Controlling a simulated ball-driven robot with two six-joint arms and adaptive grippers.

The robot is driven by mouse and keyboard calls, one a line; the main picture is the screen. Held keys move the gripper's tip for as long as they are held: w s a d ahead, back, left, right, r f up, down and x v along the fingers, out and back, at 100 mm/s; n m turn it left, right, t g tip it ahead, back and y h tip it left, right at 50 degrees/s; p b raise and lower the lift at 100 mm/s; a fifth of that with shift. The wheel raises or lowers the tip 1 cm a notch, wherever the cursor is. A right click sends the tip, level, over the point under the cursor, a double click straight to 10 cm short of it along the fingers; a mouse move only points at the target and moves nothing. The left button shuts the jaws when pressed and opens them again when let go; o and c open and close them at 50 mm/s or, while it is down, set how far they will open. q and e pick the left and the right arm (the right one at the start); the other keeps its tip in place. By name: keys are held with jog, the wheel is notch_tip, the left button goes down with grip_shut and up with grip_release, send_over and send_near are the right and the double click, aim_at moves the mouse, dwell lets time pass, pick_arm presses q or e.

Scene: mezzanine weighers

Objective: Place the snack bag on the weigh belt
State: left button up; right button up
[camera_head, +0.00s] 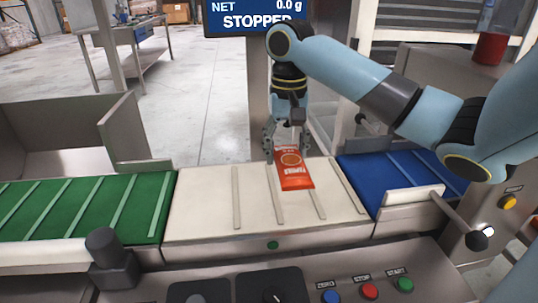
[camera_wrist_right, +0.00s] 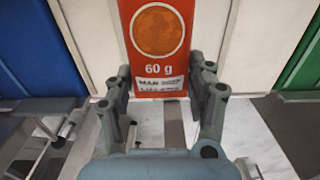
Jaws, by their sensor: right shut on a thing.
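The snack bag (camera_head: 294,172) is orange-red with a round picture on it. My right gripper (camera_head: 287,143) is shut on its far end; the bag also shows between the fingers in the right wrist view (camera_wrist_right: 158,55), with "60 g" printed on it. The bag is over the cream weigh belt (camera_head: 200,205), right of its middle, tilted a little. I cannot tell whether its near end touches the belt. The weigh belt also shows in the right wrist view (camera_wrist_right: 95,35). My left gripper is not in view.
A green belt (camera_head: 85,208) adjoins on the left and a blue belt (camera_head: 385,172) on the right. A display (camera_head: 257,18) reads "STOPPED" and 0.0 g. In front is a panel with blue, red and green buttons (camera_head: 370,291). The left part of the weigh belt is bare.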

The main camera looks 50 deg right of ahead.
jog(key=b, duration=0.3)
send_over(272, 171)
notch_tip(272, 171, down, 5)
jog(key=shift+s+f, duration=0.1)
jog(key=shift+f, duration=0.2)
notch_tip(272, 171, down, 4)
jog(key=shift+b, duration=0.4)
jog(key=o, duration=1.2)
jog(key=shift+c, duration=0.2)
